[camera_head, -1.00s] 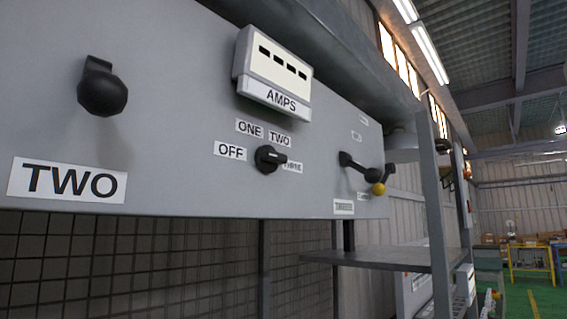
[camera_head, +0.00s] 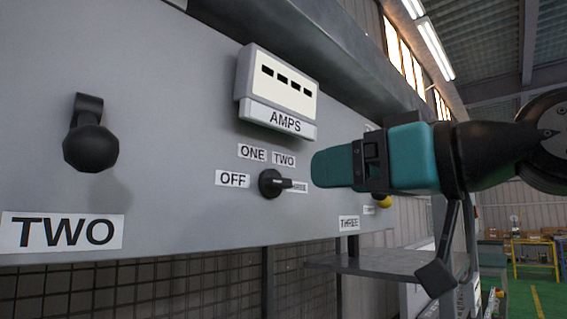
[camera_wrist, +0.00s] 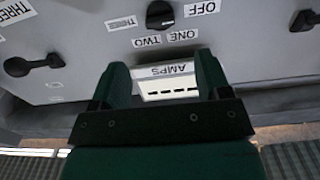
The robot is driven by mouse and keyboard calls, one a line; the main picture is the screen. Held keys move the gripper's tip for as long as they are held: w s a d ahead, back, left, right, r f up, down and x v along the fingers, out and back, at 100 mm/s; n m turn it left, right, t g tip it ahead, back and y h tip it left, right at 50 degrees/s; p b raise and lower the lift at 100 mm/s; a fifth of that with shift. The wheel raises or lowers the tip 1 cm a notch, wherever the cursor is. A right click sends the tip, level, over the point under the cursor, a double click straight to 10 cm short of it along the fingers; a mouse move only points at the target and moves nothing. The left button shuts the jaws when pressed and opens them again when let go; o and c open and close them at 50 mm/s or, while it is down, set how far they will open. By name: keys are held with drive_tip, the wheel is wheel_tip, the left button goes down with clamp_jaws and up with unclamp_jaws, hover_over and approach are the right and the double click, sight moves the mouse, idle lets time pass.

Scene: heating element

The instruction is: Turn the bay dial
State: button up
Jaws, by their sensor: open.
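The bay dial (camera_head: 271,183) is a black rotary knob on the grey panel, with labels OFF, ONE, TWO and THREE around it. Its handle points right, toward the THREE label. In the wrist view the dial (camera_wrist: 160,14) is at the top centre, beyond the fingertips. My gripper (camera_head: 318,167), with teal fingers, is to the right of the dial in the head view, apart from it. In the wrist view its two green fingers (camera_wrist: 162,68) are spread with nothing between them. The head view shows the fingers overlapping, edge-on.
The AMPS meter box (camera_head: 277,92) sticks out of the panel above the dial. A black knobbed lever (camera_head: 90,146) is at left over the TWO label. A yellow knob (camera_head: 383,201) shows below my arm, and a grey shelf (camera_head: 375,262) lies under it.

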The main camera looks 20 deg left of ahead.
sight(284, 181)
drive_tip(key=p+x, duration=0.4)
drive_tip(key=x, duration=0.5)
drive_tip(key=shift+w+a, duration=0.15)
drive_tip(key=shift+a, duration=0.25)
drive_tip(key=c, duration=0.9)
drive_tip(key=shift+f+m, duration=0.1)
drive_tip(key=shift+m, duration=0.2)
drive_tip(key=shift+m+b, duration=0.5)
drive_tip(key=shift+m, duration=0.1)
drive_tip(key=m+b, duration=0.1)
drive_tip(key=m, duration=0.2)
drive_tip(key=shift+b, duration=0.35)
drive_tip(key=m+b, duration=0.1)
drive_tip(key=m, duration=0.5)
drive_tip(key=shift+m, duration=0.4)
